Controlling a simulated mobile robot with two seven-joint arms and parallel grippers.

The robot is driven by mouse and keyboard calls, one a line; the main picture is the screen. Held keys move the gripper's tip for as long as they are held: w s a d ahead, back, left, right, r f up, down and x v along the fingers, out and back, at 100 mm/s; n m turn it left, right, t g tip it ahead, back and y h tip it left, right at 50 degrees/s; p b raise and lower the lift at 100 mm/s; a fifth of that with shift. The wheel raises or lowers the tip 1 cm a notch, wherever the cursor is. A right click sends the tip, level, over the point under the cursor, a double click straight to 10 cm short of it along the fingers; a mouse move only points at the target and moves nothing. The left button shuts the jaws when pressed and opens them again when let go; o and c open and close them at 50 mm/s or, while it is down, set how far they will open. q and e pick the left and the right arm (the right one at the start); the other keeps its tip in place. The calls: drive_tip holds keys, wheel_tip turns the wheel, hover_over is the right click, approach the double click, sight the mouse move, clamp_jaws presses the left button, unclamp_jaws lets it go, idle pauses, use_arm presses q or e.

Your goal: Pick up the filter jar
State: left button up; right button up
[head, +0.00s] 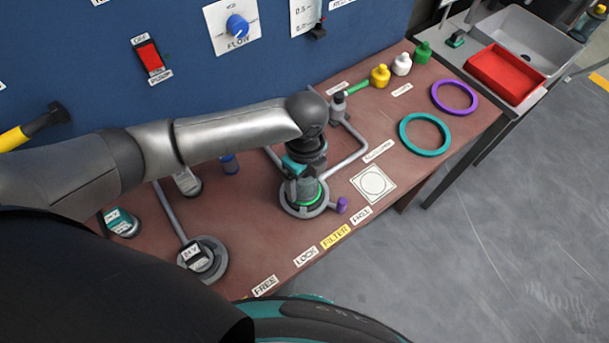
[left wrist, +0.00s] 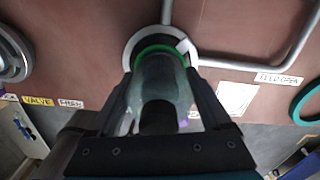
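The filter jar (head: 304,192) is a clear, greyish cylinder with a green ring, upright in a round grey seat on the brown bench. My left gripper (head: 299,168) comes down over it from above and hides its top. In the left wrist view the jar (left wrist: 160,85) lies between the two fingers of my left gripper (left wrist: 161,80). The fingertips are close to its sides; I cannot tell whether they touch it. My right gripper is not in view.
A purple knob (head: 342,205) sits beside the seat, and grey pipes (head: 352,160) run behind it. A square white pad (head: 373,184) lies to the right. Teal (head: 424,134) and purple (head: 454,97) rings and a red tray (head: 506,74) are farther right. A blue panel (head: 300,60) stands behind.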

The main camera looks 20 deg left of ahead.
use_arm(q)
drive_tip(key=c, duration=0.8)
drive_tip(key=shift+r, duration=0.1)
drive_tip(key=shift+c, duration=0.2)
wheel_tip(320, 180, up, 20)
drive_tip(key=p, duration=0.4)
